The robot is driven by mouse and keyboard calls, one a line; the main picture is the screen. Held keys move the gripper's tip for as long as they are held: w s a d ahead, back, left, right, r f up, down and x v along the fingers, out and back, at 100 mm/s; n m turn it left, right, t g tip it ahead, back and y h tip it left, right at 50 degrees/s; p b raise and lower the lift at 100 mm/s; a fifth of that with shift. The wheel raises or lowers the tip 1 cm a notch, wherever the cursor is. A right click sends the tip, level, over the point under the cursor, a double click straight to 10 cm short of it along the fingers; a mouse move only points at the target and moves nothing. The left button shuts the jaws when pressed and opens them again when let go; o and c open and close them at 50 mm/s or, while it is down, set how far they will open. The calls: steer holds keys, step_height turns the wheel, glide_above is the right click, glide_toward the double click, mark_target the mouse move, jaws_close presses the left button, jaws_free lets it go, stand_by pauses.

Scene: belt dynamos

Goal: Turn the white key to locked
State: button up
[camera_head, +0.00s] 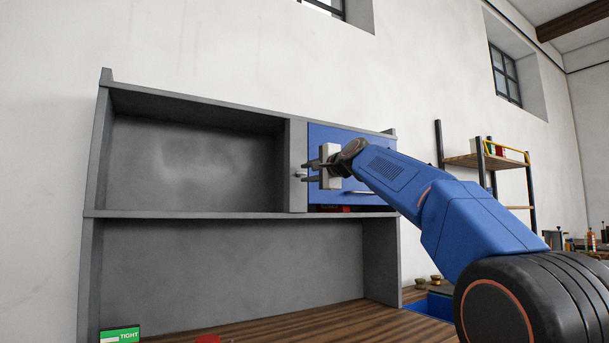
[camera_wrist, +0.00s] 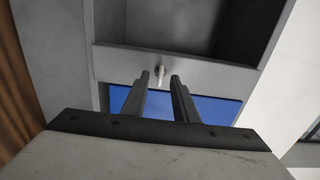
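The white key (camera_head: 300,173) sits in the grey upright panel of the wall cabinet, just left of the blue door (camera_head: 350,140). In the wrist view, the key (camera_wrist: 159,72) stands out from the grey panel as a small pale grip, its long side running up and down the picture. My gripper (camera_head: 308,171) is open in front of it, with one finger higher and one lower. In the wrist view, my gripper's fingertips (camera_wrist: 160,77) lie on either side of the key with gaps showing. I see no contact. No lock marking can be read.
The open grey compartment (camera_head: 190,160) left of the key is empty. A red thing (camera_head: 335,208) shows under the blue door, which has a bar handle. A green box marked TIGHT (camera_head: 120,335) stands on the wooden worktop (camera_head: 280,325). Shelving (camera_head: 490,160) stands at the right.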

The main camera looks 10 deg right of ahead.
mark_target(301, 174)
steer(key=shift+x, duration=1.15)
jaws_close()
steer(key=shift+n, duration=0.3)
steer(key=n, duration=0.3)
steer(key=shift+n, duration=0.3)
steer(key=n, duration=0.4)
steer(key=shift+n, duration=0.3)
steer(key=n, duration=0.9)
